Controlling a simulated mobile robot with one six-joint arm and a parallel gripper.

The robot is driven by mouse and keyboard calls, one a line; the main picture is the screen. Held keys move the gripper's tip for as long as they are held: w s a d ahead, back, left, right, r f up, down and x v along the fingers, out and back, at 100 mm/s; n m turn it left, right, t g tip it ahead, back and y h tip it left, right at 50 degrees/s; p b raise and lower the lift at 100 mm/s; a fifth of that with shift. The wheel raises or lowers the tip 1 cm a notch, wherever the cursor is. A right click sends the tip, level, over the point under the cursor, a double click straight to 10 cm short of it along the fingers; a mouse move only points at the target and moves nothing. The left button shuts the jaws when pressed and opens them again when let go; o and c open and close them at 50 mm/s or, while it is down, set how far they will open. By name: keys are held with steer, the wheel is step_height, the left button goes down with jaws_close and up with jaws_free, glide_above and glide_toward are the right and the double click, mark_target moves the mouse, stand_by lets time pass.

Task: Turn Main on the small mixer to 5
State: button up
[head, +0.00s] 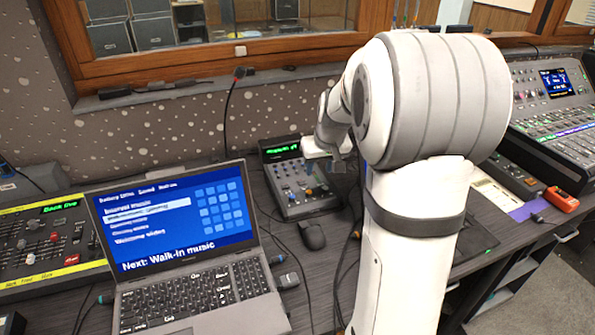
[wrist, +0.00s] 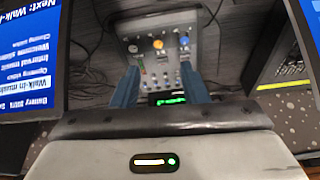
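The small mixer (head: 297,187) stands on the desk to the right of the laptop, a grey box with rows of small knobs and a lit green display (head: 283,150). My arm hides part of the mixer's right side.
An open laptop (head: 185,225) is left of the mixer, and a black mouse (head: 312,235) lies just in front of it. Cables run around both. A yellow-edged console (head: 50,240) is at far left, a large console (head: 560,110) at far right. The wall (head: 150,120) rises close behind.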

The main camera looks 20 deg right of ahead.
steer(key=b, duration=0.2)
glide_toward(325, 187)
steer(key=shift+x, duration=4.25)
steer(key=shift+s, duration=0.1)
steer(key=shift+c, duration=0.4)
